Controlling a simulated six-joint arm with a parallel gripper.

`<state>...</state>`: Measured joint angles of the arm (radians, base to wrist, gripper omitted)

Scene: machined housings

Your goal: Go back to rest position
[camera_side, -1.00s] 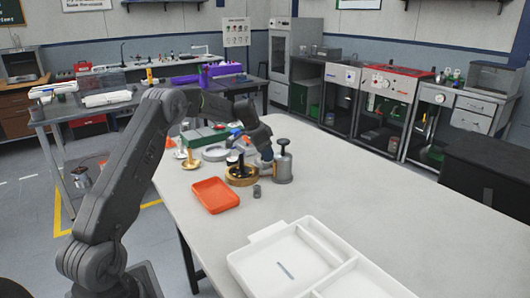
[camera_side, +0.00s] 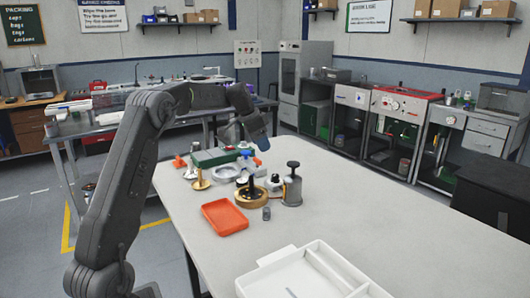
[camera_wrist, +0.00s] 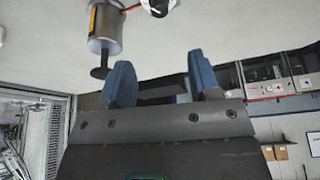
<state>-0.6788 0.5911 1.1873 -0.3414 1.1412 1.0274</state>
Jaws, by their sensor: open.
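My gripper (camera_side: 254,142) is raised above the far part of the grey table, over the group of parts and touching none of them. In the wrist view the two blue fingers of my gripper (camera_wrist: 160,82) are apart, with nothing between them. A grey canister with a dark plunger top (camera_side: 292,186) stands upright on the table below and to the right of my gripper. It also shows in the wrist view (camera_wrist: 106,35), where it appears upside down. A brass ring-shaped housing with a dark knob (camera_side: 250,195) is beside the canister.
An orange tray (camera_side: 225,217) lies in front of the housing, and a small grey cylinder (camera_side: 266,214) is next to it. A white compartment tray (camera_side: 268,283) is at the near end. A green box (camera_side: 214,156) stands at the back. The table's right side (camera_side: 390,222) is clear.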

